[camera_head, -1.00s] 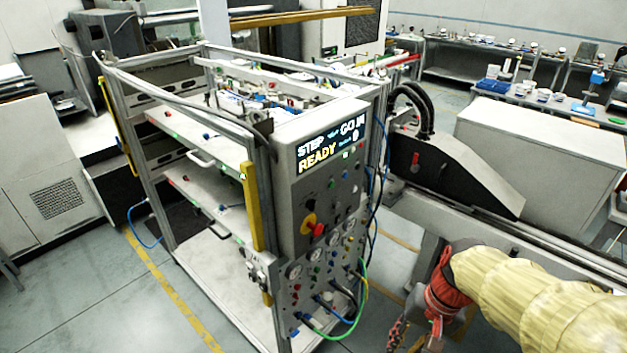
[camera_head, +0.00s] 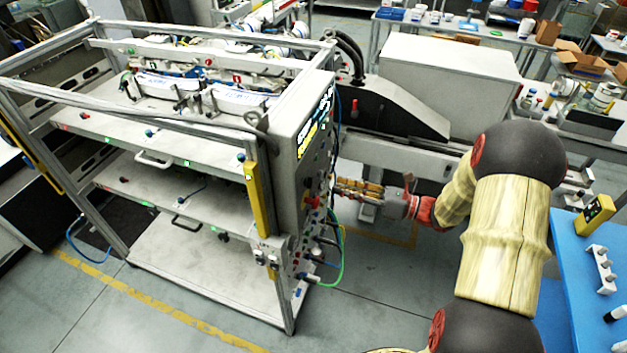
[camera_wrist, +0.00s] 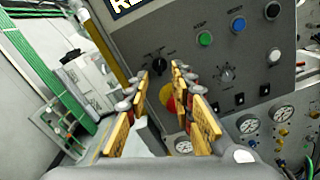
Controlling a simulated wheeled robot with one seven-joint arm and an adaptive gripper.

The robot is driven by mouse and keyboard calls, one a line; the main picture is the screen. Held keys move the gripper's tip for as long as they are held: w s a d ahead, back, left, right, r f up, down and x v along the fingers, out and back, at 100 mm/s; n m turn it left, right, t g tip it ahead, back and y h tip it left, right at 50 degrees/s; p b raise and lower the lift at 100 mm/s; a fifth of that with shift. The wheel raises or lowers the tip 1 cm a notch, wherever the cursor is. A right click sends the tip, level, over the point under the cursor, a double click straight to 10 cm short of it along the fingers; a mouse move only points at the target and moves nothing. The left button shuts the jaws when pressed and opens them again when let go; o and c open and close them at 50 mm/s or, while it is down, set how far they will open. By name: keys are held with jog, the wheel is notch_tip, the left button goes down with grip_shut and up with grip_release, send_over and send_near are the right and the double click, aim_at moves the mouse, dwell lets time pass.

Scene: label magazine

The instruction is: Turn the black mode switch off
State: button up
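The grey control panel (camera_head: 296,165) stands on the front right corner of the metal frame. In the wrist view its face (camera_wrist: 188,45) fills the upper right. I cannot read which label marks the mode switch. My gripper (camera_head: 340,190) is close to the panel's right side. In the wrist view its fingers (camera_wrist: 160,76) are apart, with nothing held between them. Contact with the panel cannot be told.
A red stop button on a yellow base (camera_wrist: 168,98) shows between the fingers, partly hidden. Green (camera_wrist: 205,39) and blue (camera_wrist: 238,24) buttons and gauges (camera_wrist: 283,115) are nearby. Hoses (camera_head: 341,260) hang below the panel. A blue table (camera_head: 572,262) stands at the right.

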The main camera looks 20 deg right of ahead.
aim_at(308, 182)
jog(key=p+x, duration=0.1)
jog(key=x, duration=0.7)
jog(key=shift+d, duration=0.1)
jog(key=c, duration=0.3)
jog(key=shift+s, duration=0.1)
grip_shut()
